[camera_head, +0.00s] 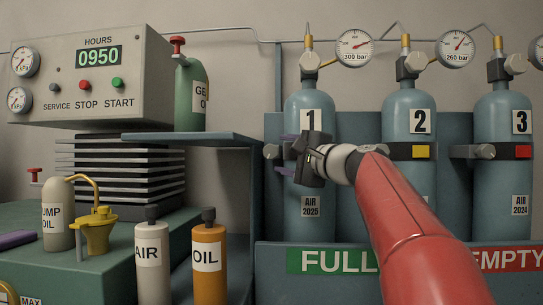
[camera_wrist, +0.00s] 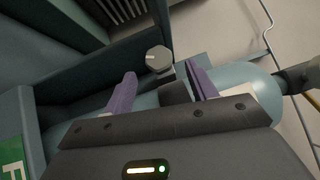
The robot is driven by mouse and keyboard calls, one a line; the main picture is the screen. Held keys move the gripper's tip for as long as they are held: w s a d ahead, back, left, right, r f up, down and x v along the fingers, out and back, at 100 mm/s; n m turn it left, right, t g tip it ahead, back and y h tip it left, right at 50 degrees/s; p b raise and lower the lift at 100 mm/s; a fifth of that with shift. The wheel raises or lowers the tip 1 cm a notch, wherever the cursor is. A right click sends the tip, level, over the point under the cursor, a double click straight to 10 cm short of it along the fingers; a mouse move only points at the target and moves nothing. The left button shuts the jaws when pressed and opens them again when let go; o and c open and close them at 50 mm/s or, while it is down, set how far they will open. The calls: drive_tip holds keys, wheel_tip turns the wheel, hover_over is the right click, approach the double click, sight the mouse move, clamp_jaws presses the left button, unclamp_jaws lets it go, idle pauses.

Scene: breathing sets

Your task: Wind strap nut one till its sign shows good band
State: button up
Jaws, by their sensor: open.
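Cylinder one (camera_head: 311,215) is blue and upright, with a white "1" label, at the left of the rack. Strap nut one (camera_head: 271,151) is a grey knob at the strap's left end. In the wrist view the nut (camera_wrist: 159,60) is a hexagonal head just beyond the fingertips, between their lines. My gripper (camera_head: 286,153) is in front of cylinder one, its purple fingers pointing left towards the nut. In the wrist view my gripper (camera_wrist: 160,75) is open and empty, with the dark strap (camera_wrist: 173,92) showing between the fingers. Strap one's sign is hidden behind my gripper.
Cylinder two (camera_head: 408,190) has a yellow strap sign (camera_head: 421,152); cylinder three (camera_head: 503,190) has a red one (camera_head: 523,152). A teal shelf (camera_head: 190,138) stands left of the nut. The air bottle (camera_head: 152,265) and oil bottle (camera_head: 209,265) stand lower left.

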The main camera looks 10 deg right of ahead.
sight(276, 151)
drive_tip(key=p+x, duration=0.1)
drive_tip(key=x, duration=0.4)
drive_tip(key=shift+w, duration=0.2)
drive_tip(key=c, duration=1)
drive_tip(key=shift+r+n+p, duration=0.3)
drive_tip(key=shift+r+p, duration=0.05)
drive_tip(key=shift+p, duration=0.6)
drive_tip(key=n+g+p, duration=0.1)
drive_tip(key=p, duration=0.2)
drive_tip(key=shift+r+g+h, duration=0.1)
drive_tip(key=shift+g+h, duration=0.2)
drive_tip(key=shift+h, duration=0.1)
drive_tip(key=shift+a+n+g+p, duration=0.1)
drive_tip(key=shift+n+g+p, duration=0.35)
drive_tip(key=shift+p, duration=0.45)
drive_tip(key=shift+f+n+h, duration=0.25)
drive_tip(key=shift+f+h, duration=0.05)
drive_tip(key=shift+f, duration=0.1)
